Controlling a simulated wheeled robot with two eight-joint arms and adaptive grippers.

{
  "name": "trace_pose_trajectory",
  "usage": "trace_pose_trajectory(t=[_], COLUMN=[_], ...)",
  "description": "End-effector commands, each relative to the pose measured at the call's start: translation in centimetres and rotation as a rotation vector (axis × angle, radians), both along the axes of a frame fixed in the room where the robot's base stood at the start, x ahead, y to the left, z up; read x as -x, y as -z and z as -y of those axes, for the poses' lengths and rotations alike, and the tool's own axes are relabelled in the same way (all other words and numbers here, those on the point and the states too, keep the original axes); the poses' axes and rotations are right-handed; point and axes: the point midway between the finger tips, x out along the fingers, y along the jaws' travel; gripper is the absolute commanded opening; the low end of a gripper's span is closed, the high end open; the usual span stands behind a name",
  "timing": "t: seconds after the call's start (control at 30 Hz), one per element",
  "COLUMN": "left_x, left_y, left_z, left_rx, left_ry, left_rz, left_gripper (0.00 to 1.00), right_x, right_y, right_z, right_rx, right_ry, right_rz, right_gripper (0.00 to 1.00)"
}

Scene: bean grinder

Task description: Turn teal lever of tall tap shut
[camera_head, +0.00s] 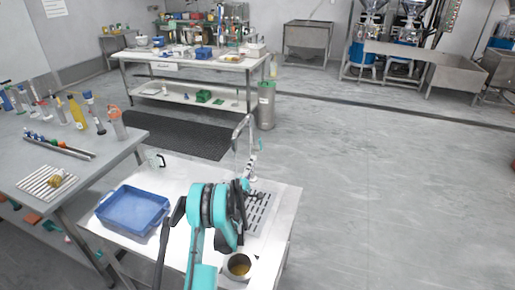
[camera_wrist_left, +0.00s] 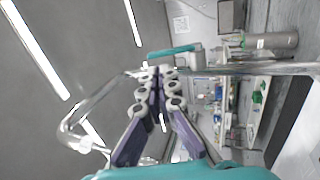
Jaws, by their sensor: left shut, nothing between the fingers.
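The tall tap (camera_head: 252,150) is a slim silver pipe with a curved spout, standing at the back of the white table. In the left wrist view its pipe (camera_wrist_left: 265,69) runs sideways and its curved spout (camera_wrist_left: 72,122) shows at the left. The teal lever (camera_wrist_left: 172,51) sticks out from the tap's grey body (camera_wrist_left: 200,58). My left gripper (camera_wrist_left: 157,75) is shut and empty, its fingertips close beside the lever; I cannot tell whether they touch. In the head view the left gripper (camera_head: 240,192) is in front of the tap, partly hidden by its own arm. My right gripper is not in view.
A grey drip grate (camera_head: 262,208) lies right of my left arm. A blue tray (camera_head: 133,209) is at the left of the table, and a metal pot with brown contents (camera_head: 238,267) stands at the front. Floor right of the table is clear.

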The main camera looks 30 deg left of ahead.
Motion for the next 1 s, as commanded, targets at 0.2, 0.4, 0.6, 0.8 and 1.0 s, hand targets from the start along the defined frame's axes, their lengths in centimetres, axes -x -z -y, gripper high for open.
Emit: trace_pose_trajectory(t=[0.2,0.4,0.6,0.8,1.0], left_x=[-4.0,-5.9,-6.4,-6.4,-6.7], left_y=[-1.3,-2.1,-2.5,-2.5,-3.1], left_z=[-0.8,-1.4,-1.5,-1.4,-1.4], left_rx=[0.000,0.001,0.000,0.001,0.008], left_ry=[0.002,0.000,0.000,0.000,0.006], left_rz=[0.001,0.000,0.000,0.000,-0.042], left_gripper=[0.00,0.00,0.00,0.00,0.00], right_x=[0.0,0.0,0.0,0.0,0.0], right_y=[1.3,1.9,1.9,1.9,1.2], right_z=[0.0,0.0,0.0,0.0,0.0], right_rx=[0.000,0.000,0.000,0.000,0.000], right_ry=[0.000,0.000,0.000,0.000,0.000], right_rz=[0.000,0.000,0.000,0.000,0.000], right_gripper=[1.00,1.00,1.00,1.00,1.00])
